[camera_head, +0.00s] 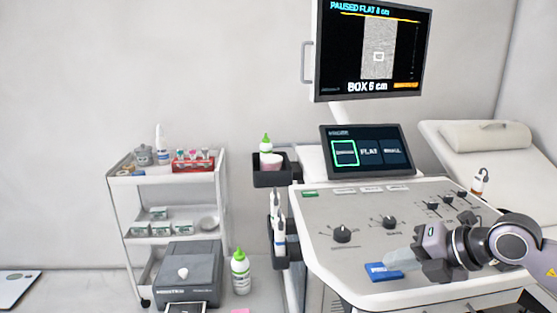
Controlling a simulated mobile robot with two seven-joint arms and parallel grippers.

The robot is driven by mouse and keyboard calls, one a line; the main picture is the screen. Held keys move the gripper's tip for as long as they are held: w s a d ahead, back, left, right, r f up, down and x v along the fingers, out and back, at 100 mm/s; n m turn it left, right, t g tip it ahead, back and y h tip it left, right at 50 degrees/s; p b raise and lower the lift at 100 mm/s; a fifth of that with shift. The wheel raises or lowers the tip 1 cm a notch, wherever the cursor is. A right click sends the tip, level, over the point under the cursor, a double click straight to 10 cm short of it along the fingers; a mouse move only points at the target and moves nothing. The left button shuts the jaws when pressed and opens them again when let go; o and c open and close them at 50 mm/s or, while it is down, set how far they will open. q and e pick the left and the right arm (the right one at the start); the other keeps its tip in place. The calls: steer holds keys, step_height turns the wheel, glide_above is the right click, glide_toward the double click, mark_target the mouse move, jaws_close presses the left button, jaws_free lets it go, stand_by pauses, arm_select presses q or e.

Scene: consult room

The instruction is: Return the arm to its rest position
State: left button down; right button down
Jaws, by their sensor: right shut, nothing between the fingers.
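My right gripper (402,260) comes in from the right edge over the front of the ultrasound console (325,213). It is shut with nothing between its fingers. Its fingertips are close to a blue pad (383,272) on the console; I cannot tell whether they touch it. My right arm (508,243) spans the console's right front corner and covers part of the panel. My left gripper is not in view.
Console knobs (342,233) stand up near the gripper. A touch screen (366,150) and a monitor (370,50) rise behind. Probes (278,225) hang at the console's left side. A trolley (172,240) stands left, and an exam bed (480,150) stands behind right.

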steer(key=s+a+m+t+y+p, duration=0.3)
steer(key=s+a+m+y, duration=0.35)
steer(key=a+y, duration=0.4)
steer(key=s+d+f+m+h+p, duration=0.1)
steer(key=s+d+f+m+h, duration=0.2)
steer(key=s+f+m+h, duration=0.4)
steer(key=s+d+f+m+h+p, duration=0.2)
steer(key=s+d+f+m+h, duration=0.2)
steer(key=s+f+m+h, duration=0.4)
step_height(320, 180, down, 8)
steer(key=s+m, duration=0.1)
steer(key=m, duration=0.6)
steer(key=shift+s+d+r+p, duration=0.15)
steer(key=shift+r+p, duration=0.05)
steer(key=shift+p, duration=0.1)
steer(key=shift+h, duration=0.25)
stand_by(1.9)
